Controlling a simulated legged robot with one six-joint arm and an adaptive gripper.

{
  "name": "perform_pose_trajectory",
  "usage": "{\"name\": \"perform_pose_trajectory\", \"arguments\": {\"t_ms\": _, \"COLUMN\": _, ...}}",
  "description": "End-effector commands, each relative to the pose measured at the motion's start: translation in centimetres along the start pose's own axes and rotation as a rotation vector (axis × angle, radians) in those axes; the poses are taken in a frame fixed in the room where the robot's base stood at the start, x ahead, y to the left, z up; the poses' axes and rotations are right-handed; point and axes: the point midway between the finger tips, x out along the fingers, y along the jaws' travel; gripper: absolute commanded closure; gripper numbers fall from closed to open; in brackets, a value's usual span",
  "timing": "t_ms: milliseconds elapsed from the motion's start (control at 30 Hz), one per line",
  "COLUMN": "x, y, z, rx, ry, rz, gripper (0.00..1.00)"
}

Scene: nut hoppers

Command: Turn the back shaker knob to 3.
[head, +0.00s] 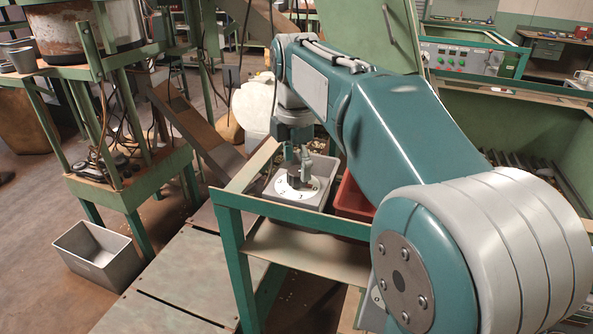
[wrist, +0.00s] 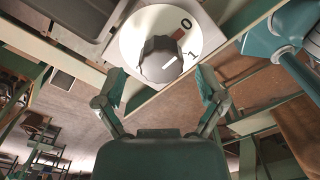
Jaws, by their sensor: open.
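The shaker knob (wrist: 160,58) is a dark, ridged knob with a grey face on a round white dial (wrist: 131,40). In the wrist view the numbers 0 and 1 show on the dial. In the head view the dial (head: 281,187) lies behind the green frame, with the knob partly hidden by my gripper (head: 299,168). My gripper also shows in the wrist view (wrist: 160,80). It is open, its two fingers spread on either side of the knob, with no clear contact.
A grey bin (head: 312,200) and a red bin (head: 352,198) stand beside the dial. A green rail (head: 290,213) crosses in front of it. A grey box (head: 98,258) stands on the floor at left.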

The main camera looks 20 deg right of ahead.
Motion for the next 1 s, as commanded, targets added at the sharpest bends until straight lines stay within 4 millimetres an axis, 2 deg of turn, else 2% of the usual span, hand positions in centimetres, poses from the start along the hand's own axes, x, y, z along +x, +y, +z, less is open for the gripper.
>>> {"name": "perform_pose_trajectory", "arguments": {"t_ms": 167, "x": 1.5, "y": 0.0, "z": 0.0, "rx": 0.0, "ry": 0.0, "rz": 0.0, "gripper": 0.11}}
{"name": "perform_pose_trajectory", "arguments": {"t_ms": 433, "x": 1.7, "y": 0.0, "z": 0.0, "rx": 0.0, "ry": 0.0, "rz": 0.001, "gripper": 0.11}}
{"name": "perform_pose_trajectory", "arguments": {"t_ms": 467, "x": 1.7, "y": 0.0, "z": 0.0, "rx": 0.0, "ry": 0.0, "rz": 0.0, "gripper": 0.19}}
{"name": "perform_pose_trajectory", "arguments": {"t_ms": 500, "x": 1.7, "y": 0.0, "z": 0.0, "rx": 0.0, "ry": 0.0, "rz": 0.0, "gripper": 0.37}}
{"name": "perform_pose_trajectory", "arguments": {"t_ms": 567, "x": 1.7, "y": 0.0, "z": 0.0, "rx": 0.0, "ry": 0.0, "rz": 0.0, "gripper": 0.64}}
{"name": "perform_pose_trajectory", "arguments": {"t_ms": 600, "x": 1.7, "y": 0.0, "z": 0.0, "rx": 0.0, "ry": 0.0, "rz": 0.0, "gripper": 0.82}}
{"name": "perform_pose_trajectory", "arguments": {"t_ms": 633, "x": 1.7, "y": 0.0, "z": 0.0, "rx": 0.0, "ry": 0.0, "rz": 0.0, "gripper": 0.93}}
{"name": "perform_pose_trajectory", "arguments": {"t_ms": 1000, "x": 1.8, "y": 0.0, "z": 0.0, "rx": 0.023, "ry": 0.0, "rz": 0.0, "gripper": 0.93}}
